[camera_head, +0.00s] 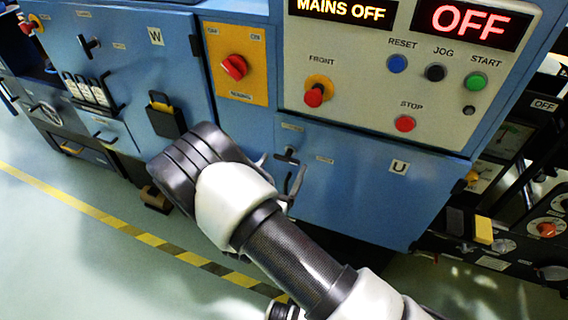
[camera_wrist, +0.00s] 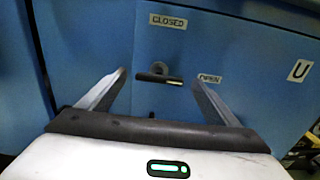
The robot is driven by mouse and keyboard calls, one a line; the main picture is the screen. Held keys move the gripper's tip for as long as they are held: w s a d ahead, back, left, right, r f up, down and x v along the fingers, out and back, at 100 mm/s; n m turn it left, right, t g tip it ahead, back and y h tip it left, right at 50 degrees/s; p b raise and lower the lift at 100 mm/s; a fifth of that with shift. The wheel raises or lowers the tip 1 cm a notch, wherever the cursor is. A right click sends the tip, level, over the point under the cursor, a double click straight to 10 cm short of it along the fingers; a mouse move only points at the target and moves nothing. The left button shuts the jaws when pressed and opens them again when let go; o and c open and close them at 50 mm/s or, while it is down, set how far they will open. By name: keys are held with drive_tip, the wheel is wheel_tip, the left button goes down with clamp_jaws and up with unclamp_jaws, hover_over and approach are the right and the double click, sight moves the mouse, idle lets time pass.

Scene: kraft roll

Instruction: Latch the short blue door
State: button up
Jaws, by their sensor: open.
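The short blue door (camera_head: 345,200), marked U, is in the lower front of the machine under the control panel; it fills much of the wrist view (camera_wrist: 235,110). Its dark latch handle (camera_wrist: 160,76) has a round hub, and its bar points right towards the OPEN label (camera_wrist: 209,78). The CLOSED label (camera_wrist: 168,20) is above the hub. The handle also shows in the head view (camera_head: 290,152), just beyond my fingers. My gripper (camera_wrist: 160,88) is open and empty, its two fingers on either side of the handle, apart from it in the picture. Contact cannot be told.
A taller blue door (camera_head: 150,70) marked W, with its own handle (camera_head: 88,45), is at left. A yellow plate with a red rotary switch (camera_head: 234,67) and the button panel (camera_head: 405,75) are above. Yellow-black floor tape (camera_head: 130,233) crosses open floor.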

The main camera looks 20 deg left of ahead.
sight(288, 156)
drive_tip(key=shift+w+d, duration=0.1)
drive_tip(key=shift+w, duration=1)
drive_tip(key=c, duration=1.1)
drive_tip(key=shift+o, duration=0.2)
